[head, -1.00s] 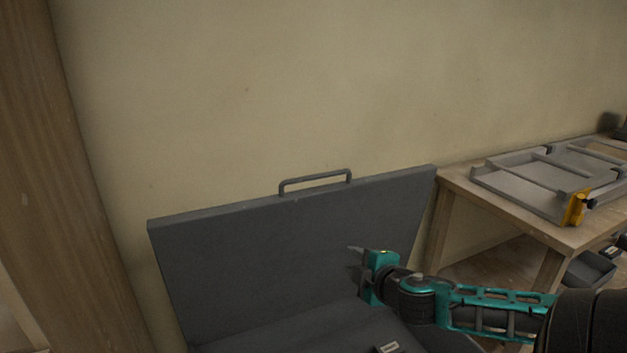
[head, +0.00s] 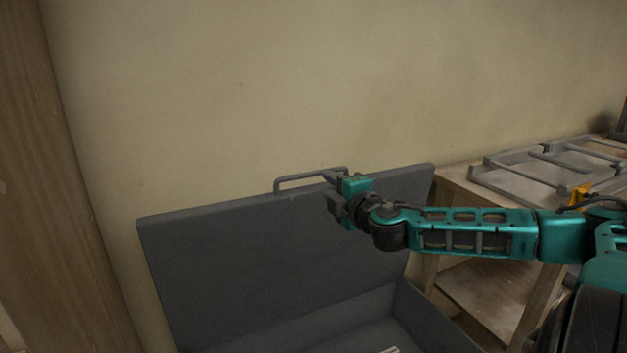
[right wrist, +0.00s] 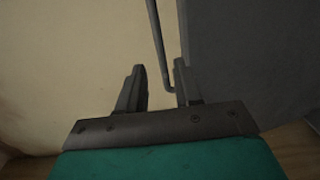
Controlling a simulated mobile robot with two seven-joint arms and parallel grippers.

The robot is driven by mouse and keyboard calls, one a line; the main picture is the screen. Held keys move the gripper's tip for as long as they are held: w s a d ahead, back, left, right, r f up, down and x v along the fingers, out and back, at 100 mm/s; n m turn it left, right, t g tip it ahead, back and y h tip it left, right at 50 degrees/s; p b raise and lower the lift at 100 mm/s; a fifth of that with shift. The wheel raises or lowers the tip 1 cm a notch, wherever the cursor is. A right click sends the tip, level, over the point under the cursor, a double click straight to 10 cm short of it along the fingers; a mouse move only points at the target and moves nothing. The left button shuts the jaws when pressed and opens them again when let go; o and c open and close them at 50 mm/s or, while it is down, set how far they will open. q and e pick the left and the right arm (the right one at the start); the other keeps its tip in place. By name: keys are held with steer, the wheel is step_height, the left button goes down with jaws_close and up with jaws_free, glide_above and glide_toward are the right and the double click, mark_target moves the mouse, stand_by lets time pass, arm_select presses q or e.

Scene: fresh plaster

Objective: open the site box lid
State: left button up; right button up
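The grey site box lid (head: 240,265) stands raised, its top edge close to the wall. Its bar handle (head: 297,180) is on the top edge; in the right wrist view the handle (right wrist: 159,45) runs down to between the fingers. Below the lid, part of the box's inside and right wall (head: 425,315) shows. My right gripper (head: 331,190) is at the right end of the handle, in front of the lid. In the right wrist view its fingers (right wrist: 158,88) are apart, one close to the handle's end; whether they touch is unclear. My left gripper is out of view.
A wooden workbench (head: 455,182) stands right of the box, with a grey metal frame tool (head: 545,168) with a yellow part on top. A wooden post (head: 65,200) rises at the left. The plaster wall (head: 240,100) is close behind the lid.

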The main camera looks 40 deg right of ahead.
mark_target(315, 175)
steer(key=shift+x, duration=4.7)
steer(key=shift+a, duration=0.1)
steer(key=shift+c, duration=0.2)
jaws_close()
steer(key=shift+f, duration=0.1)
